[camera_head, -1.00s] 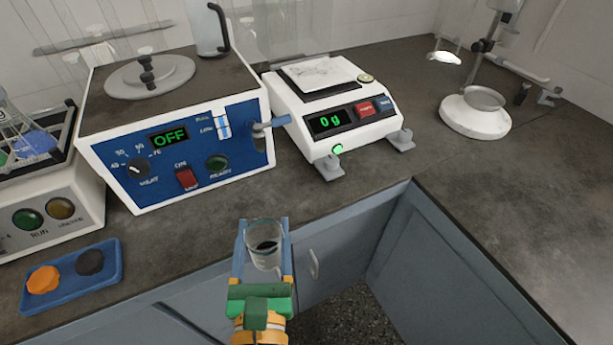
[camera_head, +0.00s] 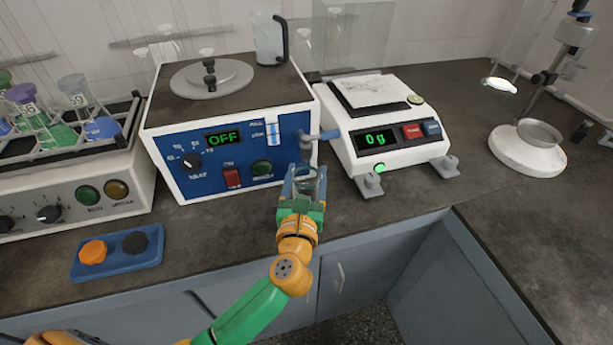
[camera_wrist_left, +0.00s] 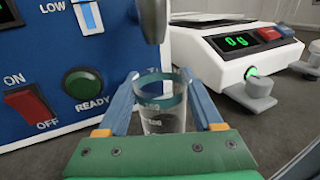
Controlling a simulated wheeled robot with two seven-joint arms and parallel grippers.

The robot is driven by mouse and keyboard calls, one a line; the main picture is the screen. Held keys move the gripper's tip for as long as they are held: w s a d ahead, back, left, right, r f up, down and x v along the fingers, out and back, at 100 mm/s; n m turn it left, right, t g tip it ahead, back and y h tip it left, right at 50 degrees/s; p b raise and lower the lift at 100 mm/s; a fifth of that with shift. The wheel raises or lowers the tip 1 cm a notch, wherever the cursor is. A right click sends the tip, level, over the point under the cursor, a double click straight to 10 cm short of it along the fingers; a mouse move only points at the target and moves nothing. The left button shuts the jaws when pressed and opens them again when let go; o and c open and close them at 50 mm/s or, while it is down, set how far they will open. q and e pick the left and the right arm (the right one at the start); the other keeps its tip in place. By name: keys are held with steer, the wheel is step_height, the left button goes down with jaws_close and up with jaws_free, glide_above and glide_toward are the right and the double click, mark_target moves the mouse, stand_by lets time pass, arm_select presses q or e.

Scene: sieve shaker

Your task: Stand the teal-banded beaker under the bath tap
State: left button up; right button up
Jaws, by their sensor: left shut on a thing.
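The teal-banded beaker (camera_wrist_left: 163,103) is a clear glass with graduation marks and a teal rim band. It stands upright between the fingers of my left gripper (camera_head: 304,185), which is shut on it. In the left wrist view the bath tap (camera_wrist_left: 152,20) comes down just above the beaker, slightly to its left and apparently close to its rim. In the head view the tap (camera_head: 318,136) sticks out from the right of the blue bath front (camera_head: 210,165), with the beaker below it. Whether the beaker's base touches the bench is hidden by the gripper. My right gripper is not in view.
A white balance (camera_head: 385,125) reading 0 g stands close on the right. A blue tray (camera_head: 118,265) with an orange and a dark piece lies at the front left. A shaker with flasks (camera_head: 60,190) stands at the left.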

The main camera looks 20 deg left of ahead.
arm_select(q)
steer(key=shift+f, duration=0.15)
steer(key=o, duration=1.4)
steer(key=shift+s+d, duration=0.1)
steer(key=shift+s, duration=0.1)
steer(key=s, duration=0.3)
steer(key=s+d+b, duration=0.1)
steer(key=s, duration=0.3)
steer(key=s+d+b, duration=0.1)
steer(key=s, duration=0.2)
steer(key=shift+s, duration=0.4)
steer(key=shift+s+d+r, duration=0.1)
steer(key=shift+s+r, duration=0.1)
steer(key=shift+s, duration=0.15)
